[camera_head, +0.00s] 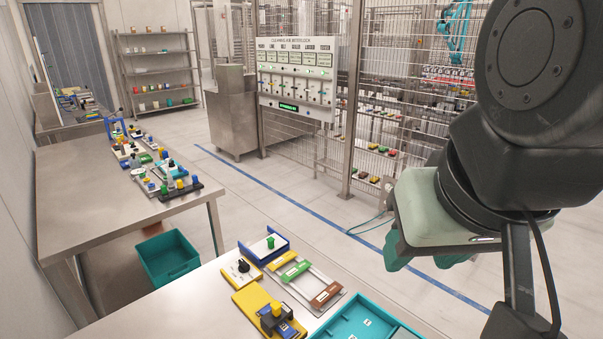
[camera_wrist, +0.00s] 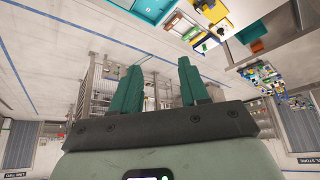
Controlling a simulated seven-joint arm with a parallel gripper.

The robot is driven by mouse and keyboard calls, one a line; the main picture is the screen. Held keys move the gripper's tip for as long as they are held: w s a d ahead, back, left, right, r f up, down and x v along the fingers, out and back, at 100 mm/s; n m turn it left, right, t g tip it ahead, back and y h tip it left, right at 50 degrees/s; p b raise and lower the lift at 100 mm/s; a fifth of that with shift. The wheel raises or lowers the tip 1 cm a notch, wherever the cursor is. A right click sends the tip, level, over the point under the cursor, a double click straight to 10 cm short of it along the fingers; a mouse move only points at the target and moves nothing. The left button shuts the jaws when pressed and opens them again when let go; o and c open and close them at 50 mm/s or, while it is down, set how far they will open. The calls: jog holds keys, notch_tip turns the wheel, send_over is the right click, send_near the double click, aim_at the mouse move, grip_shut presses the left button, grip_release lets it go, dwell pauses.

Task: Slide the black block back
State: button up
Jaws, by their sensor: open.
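A dark, near-black block (camera_head: 271,317) with a yellow top piece sits on a yellow base plate (camera_head: 249,298) at the front of the near table. A blue part with a pale label lies beside it, and the small details are hard to make out. The yellow base also shows in the upside-down wrist view (camera_wrist: 214,12), where I cannot make out the black block clearly. My gripper (camera_wrist: 159,66) is open and empty, its two teal fingers apart. In the head view my gripper (camera_head: 421,262) hangs in the air to the right of the near table, well away from the block.
A teal tray (camera_head: 345,327) lies at the front. The air around my gripper is clear.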

jog(key=n+g, duration=0.6)
jog(key=n, duration=0.3)
send_over(276, 306)
notch_tip(276, 306, down, 27)
notch_tip(276, 306, down, 12)
jog(key=shift+r, duration=0.25)
grip_shut()
